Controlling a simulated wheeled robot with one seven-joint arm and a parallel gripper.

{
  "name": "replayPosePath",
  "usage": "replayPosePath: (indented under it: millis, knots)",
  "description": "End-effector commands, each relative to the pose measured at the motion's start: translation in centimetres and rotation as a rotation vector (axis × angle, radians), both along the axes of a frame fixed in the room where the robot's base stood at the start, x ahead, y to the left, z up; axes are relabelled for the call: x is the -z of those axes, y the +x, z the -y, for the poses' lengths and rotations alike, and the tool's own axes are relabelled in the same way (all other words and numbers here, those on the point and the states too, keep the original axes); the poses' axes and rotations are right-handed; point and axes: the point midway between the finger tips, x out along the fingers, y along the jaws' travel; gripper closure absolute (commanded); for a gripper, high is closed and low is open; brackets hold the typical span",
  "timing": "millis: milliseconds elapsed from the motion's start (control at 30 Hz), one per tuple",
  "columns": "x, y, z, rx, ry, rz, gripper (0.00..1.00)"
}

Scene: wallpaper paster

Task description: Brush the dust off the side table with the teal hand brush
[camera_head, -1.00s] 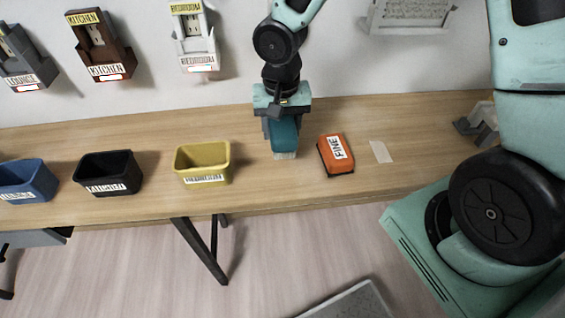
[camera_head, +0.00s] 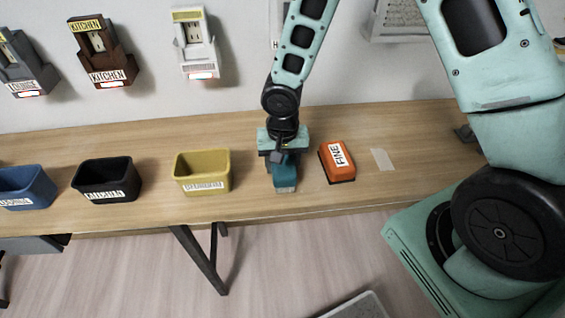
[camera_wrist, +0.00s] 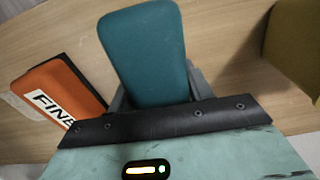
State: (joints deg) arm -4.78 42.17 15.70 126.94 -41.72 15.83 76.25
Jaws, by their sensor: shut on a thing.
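The teal hand brush (camera_head: 285,177) is held in my gripper (camera_head: 283,157) over the wooden side table (camera_head: 130,139), toward the table's front edge. In the wrist view the brush's teal back (camera_wrist: 147,50) sits between the grey fingers of my gripper (camera_wrist: 160,98). Pale bristles show at its lower end in the head view. I cannot tell whether the bristles touch the wood. No dust is clearly visible on the table.
An orange block marked FINE (camera_head: 337,161) lies just right of the brush. Yellow (camera_head: 203,172), black (camera_head: 106,179) and blue (camera_head: 27,188) bins stand to the left. A pale patch (camera_head: 382,159) lies further right. Labelled outlet holders, such as the brown one (camera_head: 103,52), are on the wall behind.

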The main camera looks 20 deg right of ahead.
Motion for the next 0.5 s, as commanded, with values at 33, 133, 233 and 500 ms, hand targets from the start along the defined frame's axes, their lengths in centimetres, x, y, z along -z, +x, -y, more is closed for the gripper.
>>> replayPosePath:
  millis: [33, 133, 233, 500]
  knots:
    - [0.0, 0.0, 0.0, 0.000, 0.000, 0.000, 0.73]
    - [0.1, 0.0, 0.0, 0.000, 0.000, 0.000, 0.73]
    - [0.5, 0.0, 0.0, 0.000, 0.000, 0.000, 0.73]
    - [0.8, 0.0, 0.0, 0.000, -0.001, 0.000, 0.27]
